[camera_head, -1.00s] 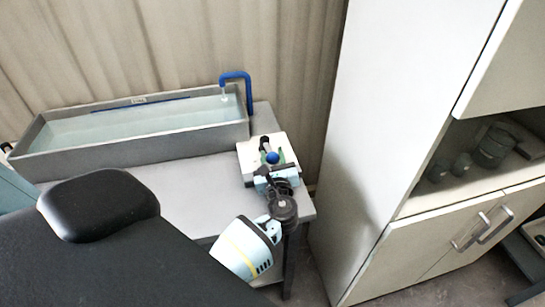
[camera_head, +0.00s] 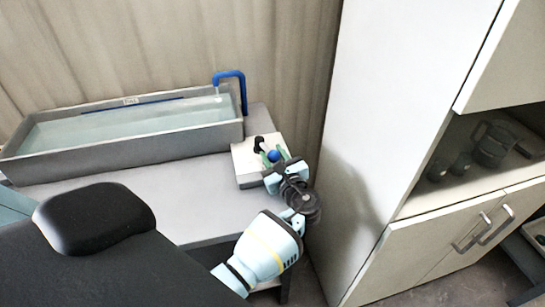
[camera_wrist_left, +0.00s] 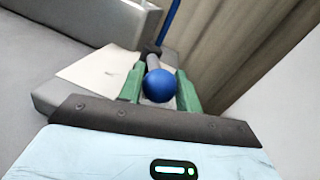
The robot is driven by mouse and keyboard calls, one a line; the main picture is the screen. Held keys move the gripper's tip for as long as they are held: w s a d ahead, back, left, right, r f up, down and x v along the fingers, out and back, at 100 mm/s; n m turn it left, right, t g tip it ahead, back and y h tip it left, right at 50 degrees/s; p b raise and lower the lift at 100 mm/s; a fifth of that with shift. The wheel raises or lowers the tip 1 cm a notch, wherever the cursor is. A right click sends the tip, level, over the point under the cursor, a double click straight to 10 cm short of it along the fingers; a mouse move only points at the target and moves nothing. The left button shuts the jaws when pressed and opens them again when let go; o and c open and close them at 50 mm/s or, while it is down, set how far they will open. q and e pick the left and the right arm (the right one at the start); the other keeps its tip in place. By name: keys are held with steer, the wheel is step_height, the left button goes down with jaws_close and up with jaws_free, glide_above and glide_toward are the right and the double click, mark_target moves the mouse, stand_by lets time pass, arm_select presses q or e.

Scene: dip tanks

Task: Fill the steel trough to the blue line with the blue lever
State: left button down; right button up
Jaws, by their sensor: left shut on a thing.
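The steel trough (camera_head: 125,155) stands on the bench at the left, holding clear water (camera_head: 120,125). The blue line (camera_head: 135,105) runs along its inner back wall, close above the water; the exact gap is too small to tell. A blue spout (camera_head: 230,75) bends over the trough's right end, with a pale stream below its mouth. The blue lever's round knob (camera_head: 274,156) is over a white box right of the trough. My left gripper (camera_head: 275,158) is shut on the lever; in the left wrist view its green fingers flank the blue knob (camera_wrist_left: 159,85). My right gripper is out of view.
The white valve box (camera_head: 246,167) sits at the bench's right end. The grey bench top (camera_head: 190,190) is bare in front of the trough. A tall white cabinet (camera_head: 400,120) stands close on the right, with jars (camera_head: 492,145) on its open shelf.

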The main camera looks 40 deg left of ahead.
arm_select(q)
steer(key=c, duration=1)
jaws_free()
steer(key=shift+v, duration=3.95)
steer(key=shift+c, duration=0.3)
